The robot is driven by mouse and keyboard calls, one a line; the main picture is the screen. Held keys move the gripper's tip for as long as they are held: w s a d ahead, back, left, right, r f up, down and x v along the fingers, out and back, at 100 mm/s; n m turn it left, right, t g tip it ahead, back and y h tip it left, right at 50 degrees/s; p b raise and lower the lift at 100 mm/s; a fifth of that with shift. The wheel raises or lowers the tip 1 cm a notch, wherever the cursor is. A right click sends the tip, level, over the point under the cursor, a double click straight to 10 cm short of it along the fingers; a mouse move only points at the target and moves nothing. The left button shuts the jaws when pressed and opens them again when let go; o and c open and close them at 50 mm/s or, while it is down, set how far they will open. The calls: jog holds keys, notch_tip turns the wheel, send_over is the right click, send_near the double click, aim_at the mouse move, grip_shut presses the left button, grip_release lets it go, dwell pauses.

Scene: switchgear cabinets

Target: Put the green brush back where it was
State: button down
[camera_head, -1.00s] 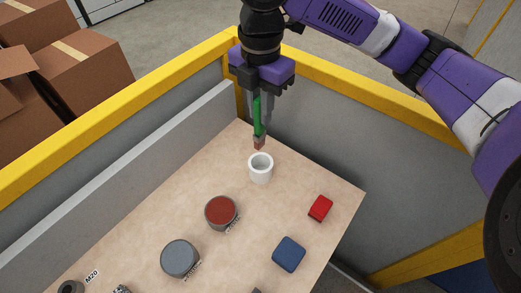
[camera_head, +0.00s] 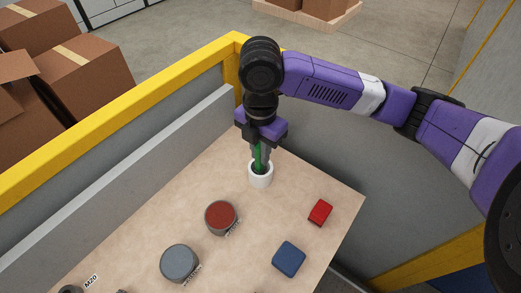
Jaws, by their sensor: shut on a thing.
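The green brush (camera_head: 258,155) is upright in my gripper (camera_head: 261,160), which is shut on it. Its lower end is inside the white cup (camera_head: 261,180) or right at its mouth; the tip is hidden by the cup's rim. My gripper's fingertips are close over the cup's opening; I cannot tell whether they touch the rim. The cup stands upright on the wooden table top near its far corner.
A red-topped round tin (camera_head: 221,217) and a grey round tin (camera_head: 179,263) stand to the left and nearer. A red block (camera_head: 320,212) and a blue block (camera_head: 289,259) lie to the right. A yellow rail (camera_head: 120,108) and grey walls border the table (camera_head: 200,180).

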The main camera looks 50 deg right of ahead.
jog(key=shift+f, duration=0.2)
jog(key=c, duration=1.4)
grip_release()
jog(key=r, duration=0.5)
jog(key=d+r+b, duration=0.1)
jog(key=r, duration=0.2)
jog(key=shift+w, duration=0.2)
